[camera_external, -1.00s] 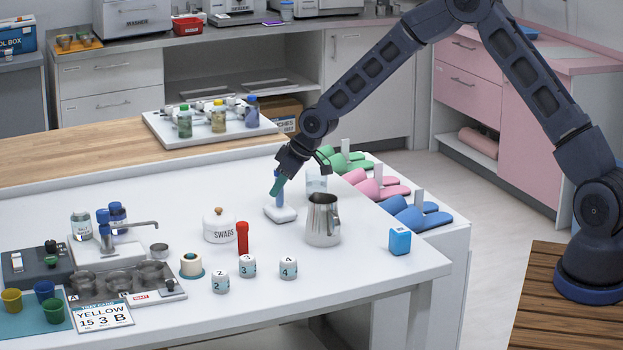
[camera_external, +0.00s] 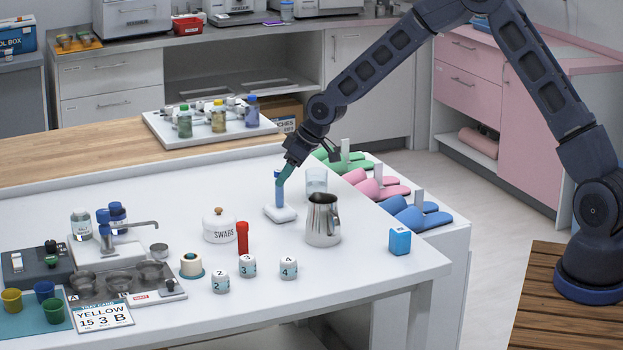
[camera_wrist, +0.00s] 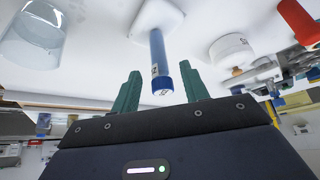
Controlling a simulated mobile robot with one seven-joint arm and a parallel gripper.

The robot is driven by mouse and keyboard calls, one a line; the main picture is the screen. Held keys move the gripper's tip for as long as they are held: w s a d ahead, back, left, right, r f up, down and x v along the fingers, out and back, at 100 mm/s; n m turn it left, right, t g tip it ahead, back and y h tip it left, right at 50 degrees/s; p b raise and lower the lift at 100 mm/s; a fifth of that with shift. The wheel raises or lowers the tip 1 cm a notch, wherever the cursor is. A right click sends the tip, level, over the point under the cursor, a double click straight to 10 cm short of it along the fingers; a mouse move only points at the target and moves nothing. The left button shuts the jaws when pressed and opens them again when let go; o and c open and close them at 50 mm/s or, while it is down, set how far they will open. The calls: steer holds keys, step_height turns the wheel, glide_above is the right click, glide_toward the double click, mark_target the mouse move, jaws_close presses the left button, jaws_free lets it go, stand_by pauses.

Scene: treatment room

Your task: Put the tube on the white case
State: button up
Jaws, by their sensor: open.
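The blue tube (camera_external: 279,191) stands upright on the white case (camera_external: 289,215), a small low block on the white table. My gripper (camera_external: 283,175) is just above and to the right of the tube's top, tilted down toward it. In the wrist view, the two green fingers of my gripper (camera_wrist: 160,69) are spread. The tube (camera_wrist: 158,52) shows between them with its darker blue end toward me and gaps on both sides. Its far end meets the white case (camera_wrist: 173,20).
A metal jug (camera_external: 323,222) and a clear glass (camera_external: 316,180) stand right of the case. A white swabs jar (camera_external: 220,229) and a red cylinder (camera_external: 242,238) stand to the left and front. The table behind the case is clear.

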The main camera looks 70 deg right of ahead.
steer(key=s+a+r+h, duration=0.1)
steer(key=s+a+r, duration=0.3)
steer(key=s+r, duration=0.55)
steer(key=s+a+r+g, duration=0.1)
steer(key=s+a+r, duration=0.3)
steer(key=s+r, duration=0.5)
steer(key=s+a+r+h, duration=0.1)
steer(key=s+a+r, duration=0.3)
steer(key=s+r, duration=0.55)
steer(key=s+a, duration=0.2)
steer(key=s, duration=1.2)
steer(key=s+a+m+y, duration=0.1)
steer(key=s, duration=1.4)
steer(key=shift+s+a+f, duration=0.2)
steer(key=shift+a, duration=0.2)
